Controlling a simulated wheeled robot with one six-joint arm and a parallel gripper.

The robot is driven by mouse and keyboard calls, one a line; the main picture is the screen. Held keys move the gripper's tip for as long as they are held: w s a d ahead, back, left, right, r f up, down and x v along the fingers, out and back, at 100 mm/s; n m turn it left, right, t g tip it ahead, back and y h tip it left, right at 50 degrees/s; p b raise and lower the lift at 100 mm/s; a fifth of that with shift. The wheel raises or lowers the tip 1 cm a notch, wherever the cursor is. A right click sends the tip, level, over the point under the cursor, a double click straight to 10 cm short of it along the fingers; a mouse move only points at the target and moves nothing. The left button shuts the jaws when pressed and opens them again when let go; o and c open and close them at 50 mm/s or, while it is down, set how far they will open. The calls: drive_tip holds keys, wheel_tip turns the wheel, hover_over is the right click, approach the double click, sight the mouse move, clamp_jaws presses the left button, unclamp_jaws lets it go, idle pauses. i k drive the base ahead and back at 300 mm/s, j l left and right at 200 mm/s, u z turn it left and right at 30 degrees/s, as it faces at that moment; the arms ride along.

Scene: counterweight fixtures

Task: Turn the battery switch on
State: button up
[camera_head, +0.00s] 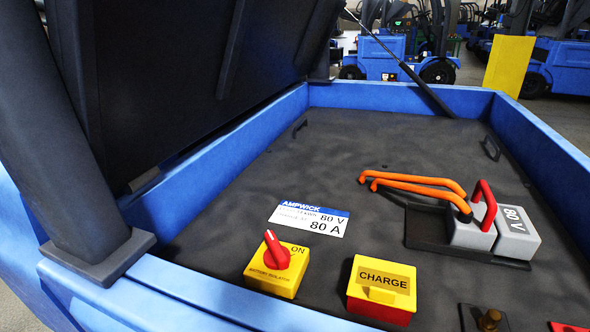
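The battery switch (275,268) is a yellow box marked "BATTERY ISOLATOR", with a red knob (276,250) on top. It sits near the front edge of the dark battery top (215,225), at the lower middle of the view. The knob's white-marked tip points up and slightly left. The word "ON" is printed on the box to the right of the knob, and the tip is not lined up with it. My gripper does not show in this view, so its opening and its distance from the switch cannot be seen.
A yellow and red "CHARGE" box (381,289) stands right of the switch. A grey 80 V connector (516,232) with a red handle and orange cables (415,182) lies farther right. Blue walls (400,97) surround the battery; a raised dark lid (190,80) and dark post (60,150) fill the left.

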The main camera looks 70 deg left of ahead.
sight(278, 256)
drive_tip(key=u, duration=1.5)
